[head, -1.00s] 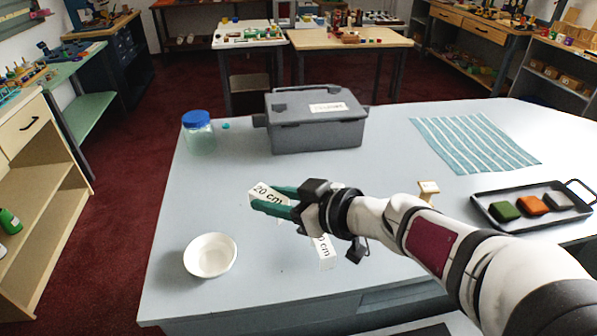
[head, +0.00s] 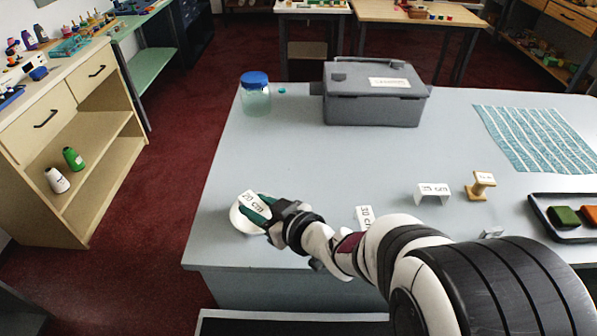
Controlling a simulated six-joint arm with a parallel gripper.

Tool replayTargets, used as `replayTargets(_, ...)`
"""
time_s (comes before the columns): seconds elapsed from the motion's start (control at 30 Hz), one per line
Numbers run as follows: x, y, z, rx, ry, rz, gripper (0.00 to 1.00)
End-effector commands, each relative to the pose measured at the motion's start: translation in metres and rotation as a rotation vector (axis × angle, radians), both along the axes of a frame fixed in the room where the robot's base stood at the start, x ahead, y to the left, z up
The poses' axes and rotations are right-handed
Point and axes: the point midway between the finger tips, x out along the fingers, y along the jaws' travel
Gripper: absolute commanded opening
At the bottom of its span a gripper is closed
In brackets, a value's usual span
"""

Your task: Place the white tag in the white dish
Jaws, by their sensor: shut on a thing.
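The white tag marked "20 cm" (head: 253,203) is between the green fingers of my gripper (head: 257,213), which is shut on it. The white dish (head: 238,226) is on the counter at the left front. The tag and fingers overlap the dish in the picture and hide much of it. I cannot tell how high the tag is above the dish or whether it touches it.
Another white tag marked "30 cm" (head: 363,213) stands behind my arm, and a further white tag (head: 434,190) stands near a wooden stand (head: 480,185).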

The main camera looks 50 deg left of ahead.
Motion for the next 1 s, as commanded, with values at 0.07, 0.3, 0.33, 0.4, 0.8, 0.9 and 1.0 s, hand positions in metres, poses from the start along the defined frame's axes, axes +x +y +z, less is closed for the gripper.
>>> replayTargets(0.07, 0.000, 0.000, 0.000, 0.000, 0.000, 0.000, 0.00)
replayTargets(0.3, 0.000, 0.000, -0.006, 0.000, 0.001, 0.000, 0.44)
replayTargets(0.33, 0.000, 0.000, -0.006, 0.000, 0.001, 0.000, 0.50)
replayTargets(0.4, 0.000, 0.000, -0.006, 0.000, 0.001, 0.000, 0.62)
replayTargets(0.8, 0.000, 0.000, 0.001, 0.002, -0.002, 0.001, 0.69)
replayTargets(0.9, 0.001, -0.016, 0.009, 0.002, -0.001, -0.002, 0.69)
replayTargets(1.0, 0.002, -0.040, 0.019, 0.003, -0.001, -0.005, 0.69)
